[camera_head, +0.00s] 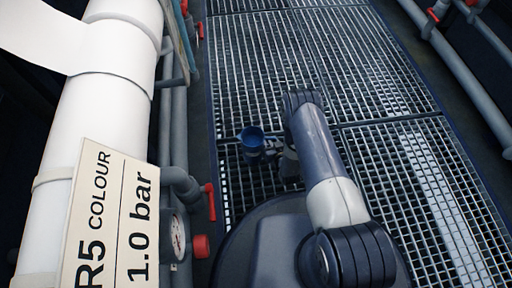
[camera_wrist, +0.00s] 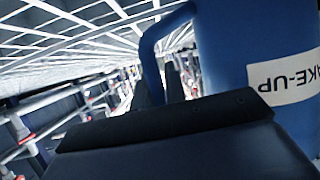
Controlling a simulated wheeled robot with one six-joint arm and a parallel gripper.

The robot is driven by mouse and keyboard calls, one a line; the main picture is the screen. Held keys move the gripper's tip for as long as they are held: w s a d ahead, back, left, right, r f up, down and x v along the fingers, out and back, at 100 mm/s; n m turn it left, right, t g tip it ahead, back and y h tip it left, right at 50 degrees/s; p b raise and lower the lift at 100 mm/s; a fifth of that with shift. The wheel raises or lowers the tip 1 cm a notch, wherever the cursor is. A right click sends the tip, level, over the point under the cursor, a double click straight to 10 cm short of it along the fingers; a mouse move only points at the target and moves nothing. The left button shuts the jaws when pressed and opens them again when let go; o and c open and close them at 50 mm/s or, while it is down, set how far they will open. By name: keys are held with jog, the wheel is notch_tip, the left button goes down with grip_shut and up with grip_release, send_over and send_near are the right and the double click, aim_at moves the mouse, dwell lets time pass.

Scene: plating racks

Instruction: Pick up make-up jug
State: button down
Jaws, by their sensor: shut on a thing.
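The make-up jug (camera_head: 252,137) is blue and shows in the head view left of my arm, held above the grating. In the wrist view the jug (camera_wrist: 262,45) fills the upper right, with a white label reading "KE-UP" upside down and a blue handle at its left. My gripper (camera_wrist: 172,85) has its dark fingers at the handle and is shut on the jug. In the head view my gripper (camera_head: 272,148) is beside the jug, partly hidden by my arm. The jug's lower part is hard to make out.
Metal grating (camera_head: 260,60) covers the walkway and looks clear ahead. At left are a white pipe (camera_head: 105,110), a sign reading "R5 COLOUR 1.0 bar" (camera_head: 110,225), a gauge (camera_head: 177,236) and red-handled valves (camera_head: 210,202). Grey pipes (camera_head: 460,75) run along the right.

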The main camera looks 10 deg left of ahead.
jog(key=shift+w+r, duration=0.1)
notch_tip(320, 180, up, 10)
jog(key=p, duration=0.5)
jog(key=c, duration=2)
grip_release()
grip_shut()
